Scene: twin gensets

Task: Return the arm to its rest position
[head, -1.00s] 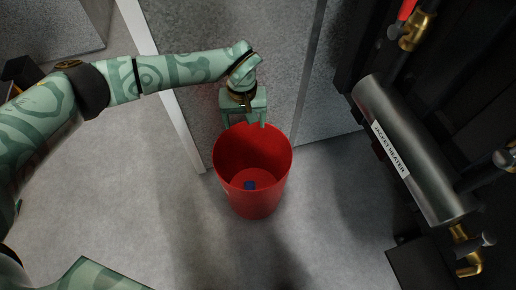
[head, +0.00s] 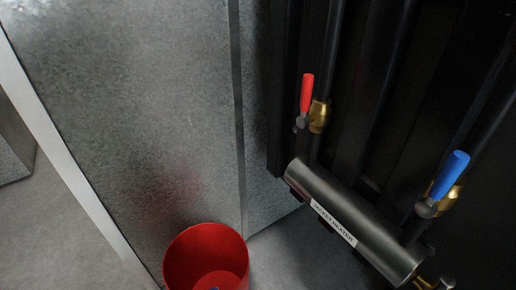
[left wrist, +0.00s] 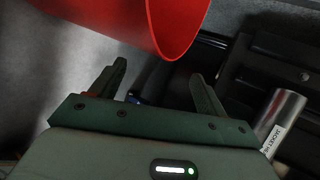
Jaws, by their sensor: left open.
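My left gripper (left wrist: 160,85) shows in the left wrist view with its two fingers spread apart and nothing between them. The red bucket (left wrist: 180,22) is beyond the fingertips at the top of that view. My left arm and gripper are out of the head view, and my right gripper is in neither view. In the head view the red bucket (head: 206,258) stands at the bottom, cut off by the frame edge. A small blue thing (head: 213,288) just shows inside it.
The jacket heater cylinder (head: 350,218) is at the lower right, also seen in the left wrist view (left wrist: 280,118). Above it are a red-handled valve (head: 307,94) and a blue-handled valve (head: 449,175). A grey metal panel (head: 140,110) stands behind the bucket.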

